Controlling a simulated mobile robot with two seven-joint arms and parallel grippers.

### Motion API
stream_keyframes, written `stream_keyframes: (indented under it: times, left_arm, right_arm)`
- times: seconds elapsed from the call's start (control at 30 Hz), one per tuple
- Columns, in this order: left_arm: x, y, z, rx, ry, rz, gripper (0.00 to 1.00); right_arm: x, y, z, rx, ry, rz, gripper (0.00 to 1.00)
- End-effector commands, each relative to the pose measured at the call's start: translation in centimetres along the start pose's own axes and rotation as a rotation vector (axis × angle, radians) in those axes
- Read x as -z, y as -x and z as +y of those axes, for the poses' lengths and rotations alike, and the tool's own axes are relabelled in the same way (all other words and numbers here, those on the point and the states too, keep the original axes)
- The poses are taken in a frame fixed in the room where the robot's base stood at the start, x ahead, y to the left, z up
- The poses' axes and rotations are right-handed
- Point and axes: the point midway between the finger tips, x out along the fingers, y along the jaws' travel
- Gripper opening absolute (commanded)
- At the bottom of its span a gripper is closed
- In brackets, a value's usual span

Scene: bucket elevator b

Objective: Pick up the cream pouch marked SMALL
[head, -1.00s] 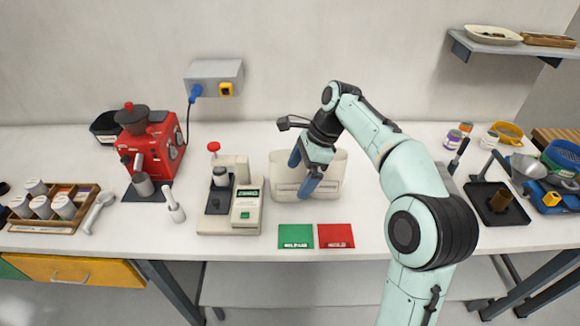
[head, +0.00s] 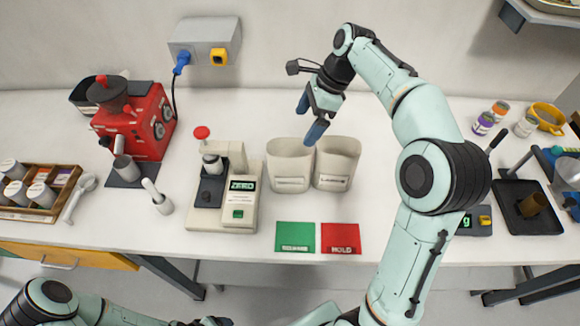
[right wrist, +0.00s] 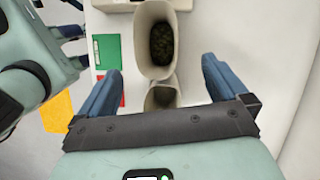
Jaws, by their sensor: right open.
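Two cream pouches stand open side by side on the bench in the head view: a left pouch (head: 290,165) and a right pouch (head: 337,164). Each has a front label too small to read surely, so I cannot tell which says SMALL. My right gripper (head: 309,119) is open and empty, above and behind the pouches. In the right wrist view, its fingers (right wrist: 162,67) are spread wide. The left pouch (right wrist: 155,73) shows dark grains inside there; the right pouch (right wrist: 161,96) lies between the fingers in the picture, partly hidden by the gripper.
A cream scale (head: 236,208) reading ZERO stands left of the pouches. Green (head: 295,237) and red (head: 341,238) cards lie in front. A red grinder (head: 148,125) is farther left. A black tray (head: 525,212) is at right. The bench behind the pouches is clear.

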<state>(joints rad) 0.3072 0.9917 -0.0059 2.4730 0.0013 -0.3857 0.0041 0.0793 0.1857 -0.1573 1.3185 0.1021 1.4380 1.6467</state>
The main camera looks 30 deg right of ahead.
Motion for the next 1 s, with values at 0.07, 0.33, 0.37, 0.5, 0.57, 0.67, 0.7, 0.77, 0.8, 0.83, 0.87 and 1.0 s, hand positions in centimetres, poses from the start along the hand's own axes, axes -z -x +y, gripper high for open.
stream_keyframes:
  times: [0.07, 0.33, 0.37, 0.5, 0.57, 0.67, 0.7, 0.77, 0.8, 0.83, 0.87, 1.0]
  left_arm:
    - [-0.9, -0.9, -0.7, 0.004, 0.005, -0.011, 0.73]
    - [-1.5, -1.6, -1.1, 0.006, 0.007, -0.019, 0.73]
    - [-1.5, -1.6, -1.1, 0.006, 0.007, -0.019, 0.73]
    - [-1.7, -1.8, -1.2, 0.007, 0.007, -0.021, 0.73]
    - [-1.9, -2.0, -1.4, 0.008, 0.008, -0.023, 0.73]
    - [-2.1, -2.3, -1.5, 0.009, 0.009, -0.026, 0.73]
    - [-2.1, -2.4, -1.6, 0.009, 0.009, -0.026, 0.73]
    - [-2.2, -2.5, -1.6, 0.009, 0.01, -0.027, 0.73]
    - [-2.2, -2.5, -1.7, 0.009, 0.01, -0.027, 0.73]
    - [-2.2, -2.5, -1.7, 0.009, 0.01, -0.027, 0.73]
    - [-2.2, -2.5, -1.7, 0.009, 0.01, -0.027, 0.73]
    - [-2.2, -2.5, -1.6, 0.009, 0.009, -0.027, 0.73]
  right_arm:
    - [0.3, -2.3, 0.3, -0.009, -0.002, 0.002, 1.0]
    - [0.1, -5.3, 0.1, -0.003, -0.001, 0.001, 1.0]
    - [0.1, -5.5, 0.1, -0.002, -0.001, 0.001, 1.0]
    - [-0.2, -6.8, 0.3, -0.004, 0.0, 0.001, 1.0]
    - [-0.3, -7.8, 0.4, -0.007, 0.0, 0.001, 1.0]
    - [-0.4, -9.3, 0.5, -0.005, -0.001, 0.002, 1.0]
    - [-0.4, -9.8, 0.5, -0.004, -0.001, 0.002, 1.0]
    - [-0.5, -10.3, 0.4, -0.002, -0.001, 0.001, 1.0]
    - [-0.5, -10.5, 0.4, -0.001, -0.001, 0.001, 1.0]
    - [-0.5, -10.6, 0.4, 0.0, -0.001, 0.0, 1.0]
    - [-0.5, -10.6, 0.4, 0.0, -0.001, 0.0, 1.0]
    - [-0.5, -10.6, 0.3, 0.001, -0.001, 0.0, 1.0]
